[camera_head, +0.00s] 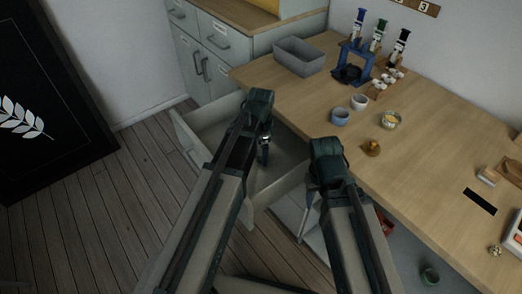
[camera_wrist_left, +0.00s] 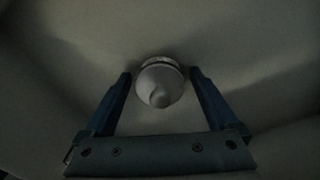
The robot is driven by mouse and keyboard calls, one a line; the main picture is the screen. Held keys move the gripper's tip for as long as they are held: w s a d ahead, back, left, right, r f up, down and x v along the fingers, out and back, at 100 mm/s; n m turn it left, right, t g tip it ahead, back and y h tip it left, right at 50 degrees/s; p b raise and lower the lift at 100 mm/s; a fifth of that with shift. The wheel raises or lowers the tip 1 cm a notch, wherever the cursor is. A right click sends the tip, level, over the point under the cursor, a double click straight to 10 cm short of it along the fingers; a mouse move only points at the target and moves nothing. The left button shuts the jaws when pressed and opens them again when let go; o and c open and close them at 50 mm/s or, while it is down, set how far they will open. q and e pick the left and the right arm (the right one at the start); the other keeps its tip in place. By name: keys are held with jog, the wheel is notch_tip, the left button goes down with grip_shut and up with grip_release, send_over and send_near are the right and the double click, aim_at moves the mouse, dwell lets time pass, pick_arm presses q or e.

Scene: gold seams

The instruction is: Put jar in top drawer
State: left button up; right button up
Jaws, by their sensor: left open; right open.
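A pale round jar (camera_wrist_left: 160,82) with a knobbed lid shows in the left wrist view, seen from above on a dim grey surface. My left gripper (camera_head: 264,150) reaches down into the open drawer (camera_head: 288,150) below the tabletop. Its fingers, also in the left wrist view (camera_wrist_left: 160,92), are open on either side of the jar, with no clear grip on it. My right gripper (camera_head: 309,208) is open and empty, pointing down beside the drawer's right wall.
The wooden tabletop (camera_head: 440,185) holds a grey bin (camera_head: 300,56), a blue-grey cup (camera_head: 340,117), a white cup (camera_head: 359,102), a bowl (camera_head: 391,119) and a gold object (camera_head: 371,148). Grey cabinets (camera_head: 215,52) stand at the back left. The floor (camera_head: 110,210) at left is clear.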

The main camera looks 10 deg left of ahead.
pick_arm(q)
notch_tip(320, 180, up, 12)
jog(key=p, duration=1.2)
jog(key=shift+r, duration=0.25)
jog(key=s+d+n, duration=0.2)
jog(key=s+d, duration=0.1)
jog(key=s, duration=0.2)
jog(key=s+d+n, duration=0.3)
jog(key=s, duration=0.2)
jog(key=s+d+n+y, duration=0.1)
jog(key=s+d+n, duration=0.2)
jog(key=s, duration=0.1)
jog(key=shift+s, duration=0.4)
notch_tip(320, 180, up, 10)
jog(key=p, duration=1)
jog(key=shift+f, duration=0.15)
